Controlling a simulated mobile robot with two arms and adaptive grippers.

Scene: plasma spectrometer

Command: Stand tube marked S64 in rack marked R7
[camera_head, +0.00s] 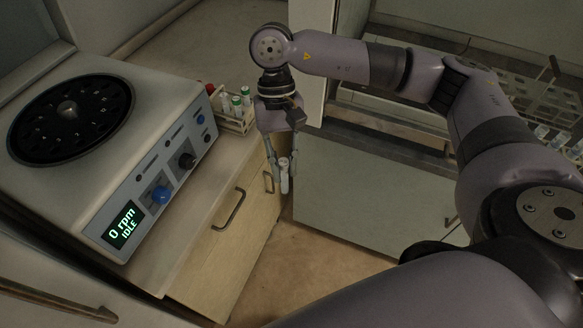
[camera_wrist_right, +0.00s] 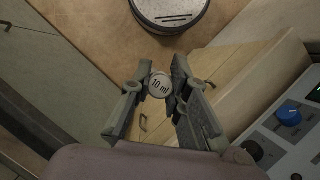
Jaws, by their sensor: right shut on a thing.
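My right gripper (camera_head: 283,168) points down in front of the wooden cabinet and is shut on a small pale tube-like thing (camera_head: 284,185). A larger rack (camera_head: 522,88) with several tubes stands at the far right. No R7 mark is readable on either. My left gripper is out of view.
A centrifuge (camera_head: 150,115) showing "0 rpm IDLE" fills the left of the counter. A red-capped thing (camera_head: 210,88) is beside the small rack. The wooden cabinet (camera_head: 225,245) has protruding handles. Open floor (camera_head: 330,285) lies in front.

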